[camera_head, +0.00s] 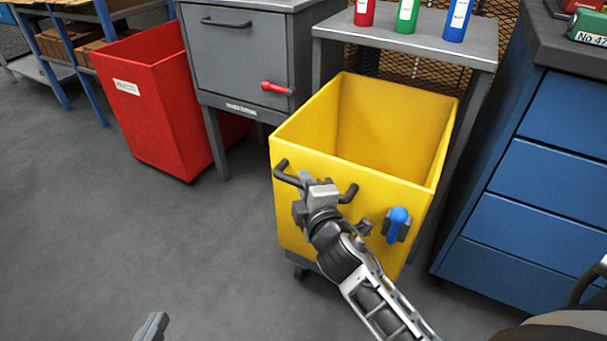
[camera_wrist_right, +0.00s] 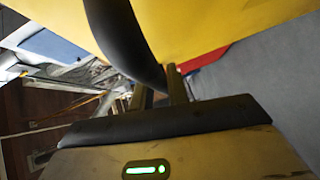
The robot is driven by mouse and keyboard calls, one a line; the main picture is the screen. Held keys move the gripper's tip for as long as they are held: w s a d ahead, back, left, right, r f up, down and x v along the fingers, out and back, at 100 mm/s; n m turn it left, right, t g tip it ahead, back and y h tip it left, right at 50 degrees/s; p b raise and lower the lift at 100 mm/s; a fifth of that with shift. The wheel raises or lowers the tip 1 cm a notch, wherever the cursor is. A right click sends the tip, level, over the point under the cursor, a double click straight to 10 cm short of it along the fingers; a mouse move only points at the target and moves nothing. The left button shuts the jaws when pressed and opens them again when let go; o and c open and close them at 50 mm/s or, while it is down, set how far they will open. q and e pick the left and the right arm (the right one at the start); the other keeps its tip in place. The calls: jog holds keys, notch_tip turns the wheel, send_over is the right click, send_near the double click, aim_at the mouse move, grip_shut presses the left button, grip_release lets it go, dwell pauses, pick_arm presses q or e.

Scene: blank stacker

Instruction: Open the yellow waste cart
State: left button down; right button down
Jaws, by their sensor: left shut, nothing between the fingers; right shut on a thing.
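The yellow waste cart (camera_head: 300,215) stands upright in the middle of the head view, its top open and its inside empty as far as I see. A black bar handle (camera_head: 287,174) runs across its front, and a blue lever (camera_head: 398,218) sits on the front to the right. My right gripper (camera_head: 312,190) is shut on the black handle. The right wrist view shows the dark curved handle (camera_wrist_right: 122,40) at the fingers (camera_wrist_right: 160,88), with the yellow wall (camera_wrist_right: 210,25) behind. My left gripper (camera_head: 152,325) shows only its tip at the bottom edge, shut and empty, away from the cart.
A grey cabinet (camera_head: 235,65) with a red handle (camera_head: 275,87) and a red bin (camera_head: 150,105) stand to the left. Red, green and blue bottles stand on a grey table (camera_head: 400,38) behind the cart. Blue drawers (camera_head: 540,185) stand close right. The floor (camera_head: 120,235) at left is clear.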

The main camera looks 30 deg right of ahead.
jog(key=shift+a, duration=0.1)
jog(key=c, duration=1.4)
grip_release()
jog(key=shift+o, duration=0.2)
pick_arm(q)
jog(key=shift+s, duration=0.1)
pick_arm(e)
jog(key=shift+s, duration=0.15)
